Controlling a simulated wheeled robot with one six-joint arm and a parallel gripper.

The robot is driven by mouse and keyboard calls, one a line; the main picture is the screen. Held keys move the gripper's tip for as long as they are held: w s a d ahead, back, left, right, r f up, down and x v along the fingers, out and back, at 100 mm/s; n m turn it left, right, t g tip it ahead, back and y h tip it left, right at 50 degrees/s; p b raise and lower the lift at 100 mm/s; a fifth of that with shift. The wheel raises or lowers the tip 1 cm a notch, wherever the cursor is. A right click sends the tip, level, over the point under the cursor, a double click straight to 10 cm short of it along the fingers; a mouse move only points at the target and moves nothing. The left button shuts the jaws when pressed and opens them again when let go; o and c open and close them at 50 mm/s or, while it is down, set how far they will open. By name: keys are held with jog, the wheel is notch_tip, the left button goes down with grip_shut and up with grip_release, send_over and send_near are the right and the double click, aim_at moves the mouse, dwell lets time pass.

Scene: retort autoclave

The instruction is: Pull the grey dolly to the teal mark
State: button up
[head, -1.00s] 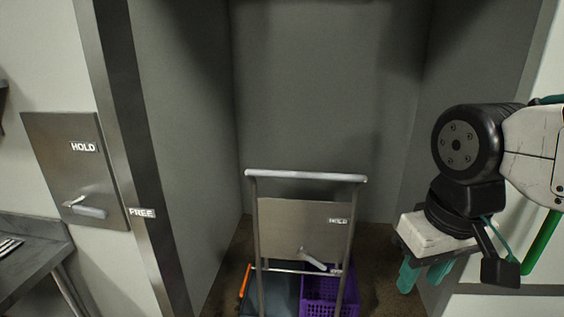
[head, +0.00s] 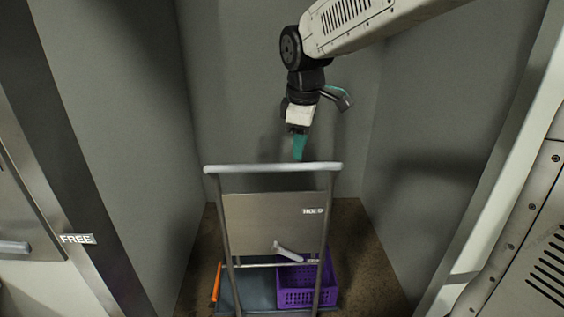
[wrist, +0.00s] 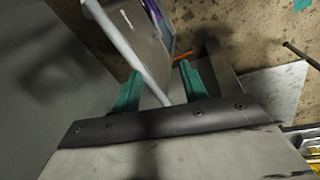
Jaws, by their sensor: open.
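The grey dolly (head: 236,222) stands in a grey-walled bay, with a pale push bar (head: 273,168) across its top. Its panel carries a HOLD label (head: 312,211) and a small lever (head: 288,252). My gripper (head: 298,154) points down just above the right half of the bar; only one teal finger shows clearly there. In the wrist view my gripper (wrist: 160,86) is open, and the push bar (wrist: 122,45) runs slantwise between its fingers. I cannot tell whether it touches. A teal patch (wrist: 303,4) on the floor shows at the wrist view's top right corner.
A purple crate (head: 307,285) and an orange object (head: 216,282) are on or beside the dolly's deck. Grey bay walls stand close on both sides. A FREE label (head: 77,239) marks the left frame. Brown floor (head: 360,260) is bare right of the dolly.

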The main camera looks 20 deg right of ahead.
aim_at(283, 165)
jog(key=w+f+n, duration=0.1)
jog(key=w+f, duration=0.2)
jog(key=w+f+n, duration=0.1)
jog(key=w+f, duration=0.2)
jog(key=f, duration=0.1)
jog(key=w+f+n, duration=0.1)
jog(key=w+f, duration=0.2)
jog(key=shift+w+a+f, duration=0.2)
jog(key=shift+a+f, duration=0.05)
grip_shut()
